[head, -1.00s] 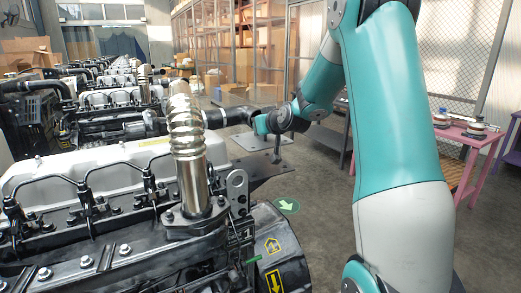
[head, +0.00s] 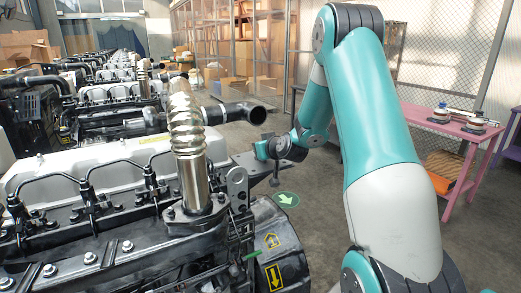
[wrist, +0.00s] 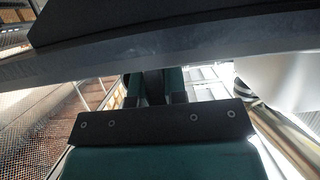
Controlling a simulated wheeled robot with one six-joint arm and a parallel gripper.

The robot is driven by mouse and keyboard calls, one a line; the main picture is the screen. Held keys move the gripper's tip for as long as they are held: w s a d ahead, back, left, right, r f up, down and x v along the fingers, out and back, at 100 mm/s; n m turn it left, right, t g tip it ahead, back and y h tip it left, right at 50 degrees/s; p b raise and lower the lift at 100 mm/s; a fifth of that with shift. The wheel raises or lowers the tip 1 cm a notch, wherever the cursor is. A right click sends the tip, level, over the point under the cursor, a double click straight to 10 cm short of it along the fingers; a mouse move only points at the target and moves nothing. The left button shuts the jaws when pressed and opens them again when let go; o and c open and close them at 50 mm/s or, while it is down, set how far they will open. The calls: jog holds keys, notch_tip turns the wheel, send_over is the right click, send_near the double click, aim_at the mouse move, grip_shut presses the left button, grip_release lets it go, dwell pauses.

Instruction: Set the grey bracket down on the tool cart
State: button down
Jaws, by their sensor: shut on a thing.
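My gripper (head: 266,150) is at the end of my teal arm, just right of the nearest engine. It is shut on the grey bracket (head: 247,163), a flat plate partly hidden behind the engine's upright lug and my gripper. In the wrist view the bracket (wrist: 190,38) spans the top of the picture, close to the lens, with my gripper (wrist: 154,82) below it. A pink cart or table (head: 455,137) stands at the right, well away from my gripper. I cannot tell whether it is the tool cart.
The nearest engine (head: 95,185), with a tall metal exhaust pipe (head: 188,140), fills the left. More engines stand in a row behind. Disc-like red-and-white items (head: 474,121) sit on the pink top. Boxes and shelves stand at the back.

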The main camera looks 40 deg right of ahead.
jog(key=c, duration=1.3)
grip_release()
jog(key=shift+w+f, duration=0.1)
jog(key=shift+f, duration=0.05)
jog(key=shift+o, duration=0.7)
jog(key=shift+p, duration=0.4)
